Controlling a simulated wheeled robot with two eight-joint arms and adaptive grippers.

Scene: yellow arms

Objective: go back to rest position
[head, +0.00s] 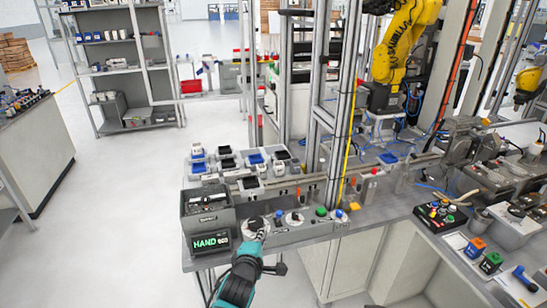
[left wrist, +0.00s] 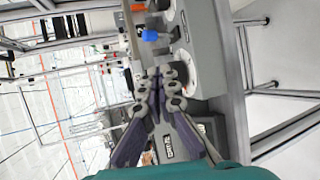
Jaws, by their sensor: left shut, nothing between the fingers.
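My left gripper (head: 262,232) reaches up from the bottom of the head view to the front edge of the workbench (head: 290,236), just right of the green HAND display (head: 210,242). In the left wrist view its fingers (left wrist: 160,78) are together with nothing between them. They are over or beside a grey fixture with round white discs (left wrist: 183,68); I cannot tell whether they touch it. My right gripper does not show in either view.
A grey bin (head: 208,210) stands on the bench's left end, with several small trays (head: 228,162) behind. A blue knob (left wrist: 150,35) is close to the fingers. Metal posts (head: 345,110) and a yellow robot arm (head: 400,45) stand to the right. The floor at left (head: 110,210) is clear.

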